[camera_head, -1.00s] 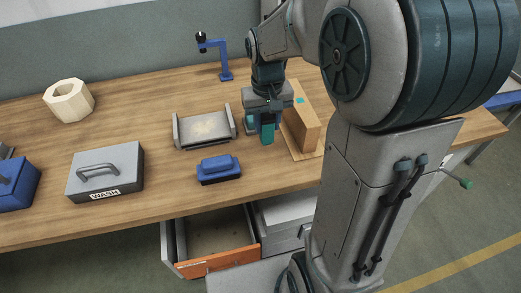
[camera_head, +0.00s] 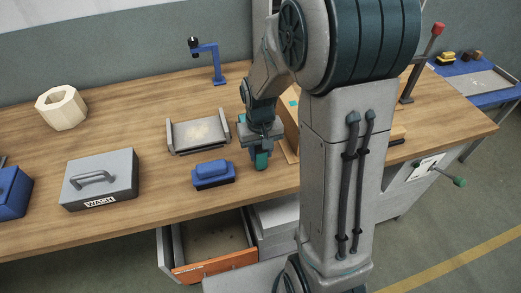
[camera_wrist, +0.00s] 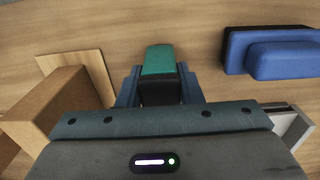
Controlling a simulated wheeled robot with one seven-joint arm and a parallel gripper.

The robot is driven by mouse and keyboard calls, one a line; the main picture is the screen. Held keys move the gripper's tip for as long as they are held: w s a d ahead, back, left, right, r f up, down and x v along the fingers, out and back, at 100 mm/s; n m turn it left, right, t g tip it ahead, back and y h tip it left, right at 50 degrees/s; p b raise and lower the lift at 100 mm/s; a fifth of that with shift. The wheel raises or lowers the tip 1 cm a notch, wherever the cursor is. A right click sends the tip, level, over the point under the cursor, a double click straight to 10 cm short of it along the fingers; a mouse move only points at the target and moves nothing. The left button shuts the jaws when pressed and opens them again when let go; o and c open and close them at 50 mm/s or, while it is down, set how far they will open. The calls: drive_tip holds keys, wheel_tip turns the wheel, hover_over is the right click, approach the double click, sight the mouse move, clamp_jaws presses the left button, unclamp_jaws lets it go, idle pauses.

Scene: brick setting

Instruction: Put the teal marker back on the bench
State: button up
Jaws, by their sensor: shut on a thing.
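The teal marker (camera_head: 262,160) is held in my gripper (camera_head: 260,153) over the front part of the wooden bench (camera_head: 125,105). In the wrist view the marker (camera_wrist: 158,59) shows a teal end and a black part between the two fingers (camera_wrist: 160,88). My gripper is shut on it. The marker's lower end is close to the bench top; I cannot tell whether it touches. A blue eraser-like block (camera_head: 213,173) lies just left of the marker, apart from it, and shows at the upper right of the wrist view (camera_wrist: 272,52).
A wooden block on a thin board (camera_head: 289,148) stands close to the right of my gripper. A grey tray (camera_head: 172,138) is at the back left. A grey WASH box (camera_head: 100,180) sits further left. An open drawer (camera_head: 215,262) juts out below the bench edge.

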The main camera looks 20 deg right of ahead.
drive_tip(key=shift+f, duration=0.1)
drive_tip(key=o, duration=0.4)
drive_tip(key=shift+f, duration=0.1)
drive_tip(key=shift+c, duration=0.2)
drive_tip(key=o, duration=0.4)
wheel_tip(320, 180, up, 12)
drive_tip(key=shift+a+r, duration=0.1)
drive_tip(key=shift+r, duration=0.05)
drive_tip(key=s+t, duration=0.1)
drive_tip(key=s, duration=0.3)
drive_tip(key=s+r+t, duration=0.1)
drive_tip(key=s, duration=0.4)
drive_tip(key=s+t, duration=0.1)
drive_tip(key=s, duration=0.4)
drive_tip(key=shift+s+r, duration=0.15)
drive_tip(key=shift+r, duration=0.1)
